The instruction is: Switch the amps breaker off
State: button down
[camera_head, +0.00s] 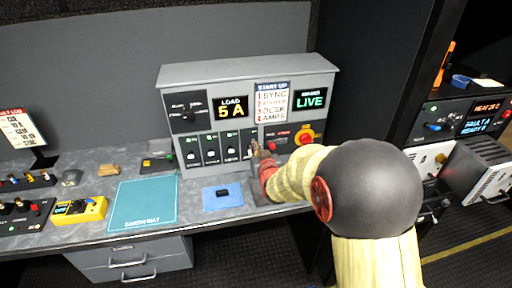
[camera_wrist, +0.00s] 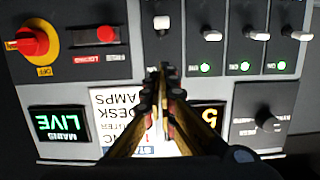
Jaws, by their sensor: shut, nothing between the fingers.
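A grey power panel (camera_head: 245,90) holds a row of breakers with white toggles. Their small labels are unreadable, but the end one (camera_wrist: 162,22), beside the red-button section, is likely the amps breaker. In the upside-down wrist view its toggle sits further from the displays than the other toggles (camera_wrist: 212,35). My gripper (camera_head: 256,148) is shut and empty in front of this end breaker. In the wrist view the fingertips (camera_wrist: 160,72) cover the area where its lamp would show. Contact cannot be told. The other breakers have green lamps lit (camera_wrist: 204,68).
The panel carries a LOAD 5 A display (camera_head: 231,108), a START UP list (camera_head: 272,103), a LIVE display (camera_head: 310,98) and a red rotary switch on yellow (camera_head: 307,133). A blue pad (camera_head: 222,197) and teal earth mat (camera_head: 144,204) lie on the desk.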

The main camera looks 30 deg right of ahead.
jog(key=f+v, duration=0.1)
jog(key=v, duration=0.6)
jog(key=shift+s+f+p, duration=0.2)
jog(key=shift+f+p, duration=0.25)
jog(key=shift+f, duration=0.25)
jog(key=shift+a, duration=0.1)
